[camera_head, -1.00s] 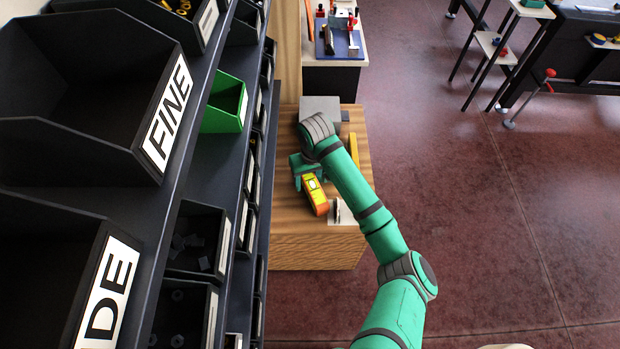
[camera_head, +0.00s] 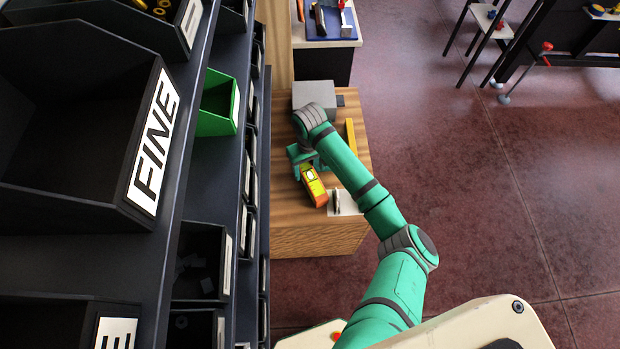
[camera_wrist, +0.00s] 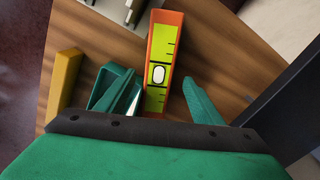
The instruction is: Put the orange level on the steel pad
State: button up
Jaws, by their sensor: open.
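The orange level (camera_head: 314,187), with a yellow-green face and a vial, lies on the wooden table (camera_head: 315,240). In the wrist view the level (camera_wrist: 166,60) lies between the two fingers of my gripper (camera_wrist: 162,98). The fingers are open, with a visible gap on the right side; whether the left finger touches the level is hard to tell. A flat-topped grey block (camera_head: 314,94) sits at the table's far end, and a pale plate (camera_head: 349,205) lies at the near right. I cannot tell for sure which is the steel pad.
A yellow bar (camera_head: 351,138) lies on the table's right side, left of the fingers in the wrist view (camera_wrist: 64,82). A small upright item stands on the pale plate. Shelves with a green bin (camera_head: 217,105) and dark bins (camera_head: 85,125) rise close on the left.

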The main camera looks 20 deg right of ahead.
aim_at(310, 175)
jog(key=shift+d+f, duration=0.1)
jog(key=shift+f, duration=2.55)
grip_shut()
jog(key=shift+r, duration=0.1)
